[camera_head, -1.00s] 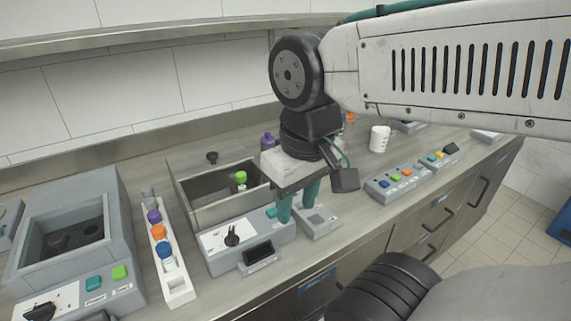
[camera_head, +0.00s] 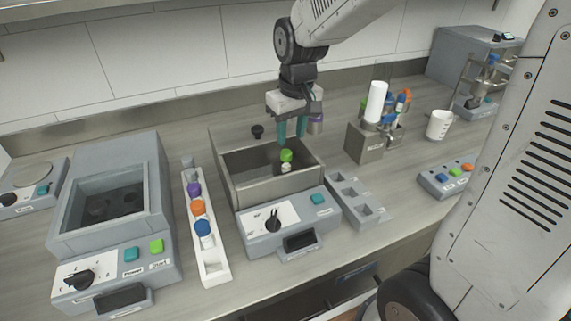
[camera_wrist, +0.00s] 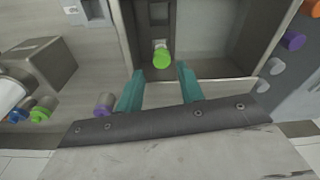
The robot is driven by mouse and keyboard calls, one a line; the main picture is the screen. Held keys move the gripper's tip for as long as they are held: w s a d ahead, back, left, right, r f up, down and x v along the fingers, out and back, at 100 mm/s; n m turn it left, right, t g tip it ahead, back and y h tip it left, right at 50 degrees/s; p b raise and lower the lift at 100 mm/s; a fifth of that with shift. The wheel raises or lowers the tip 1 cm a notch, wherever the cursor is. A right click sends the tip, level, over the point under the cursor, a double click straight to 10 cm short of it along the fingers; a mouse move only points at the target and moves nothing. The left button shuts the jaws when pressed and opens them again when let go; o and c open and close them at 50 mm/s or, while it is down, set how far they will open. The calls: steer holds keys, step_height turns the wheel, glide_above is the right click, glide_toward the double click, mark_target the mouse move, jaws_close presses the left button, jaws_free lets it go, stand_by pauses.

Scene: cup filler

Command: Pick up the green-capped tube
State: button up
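The green-capped tube (camera_head: 286,157) stands upright inside the open grey basin of a device (camera_head: 262,183). In the wrist view its green cap (camera_wrist: 161,58) lies just beyond my fingertips, roughly centred between them, with a gap. My gripper (camera_head: 291,133) has teal fingers and hangs above the back part of the basin, over the tube. The fingers are spread and hold nothing; the wrist view shows the open space between them (camera_wrist: 160,82). The lower part of the tube is partly hidden by its holder and the basin.
A white rack (camera_head: 208,236) with purple-, orange- and blue-capped tubes stands left of the basin. A grey box device (camera_head: 112,200) is further left.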

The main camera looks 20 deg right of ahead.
mark_target(286, 152)
steer(key=shift+w+a+f, duration=0.1)
steer(key=shift+w+f, duration=0.5)
steer(key=shift+f, duration=0.15)
steer(key=f, duration=0.7)
steer(key=shift+w+a+f, duration=0.1)
steer(key=shift+w, duration=0.3)
steer(key=shift+c, duration=0.4)
steer(key=c, duration=0.7)
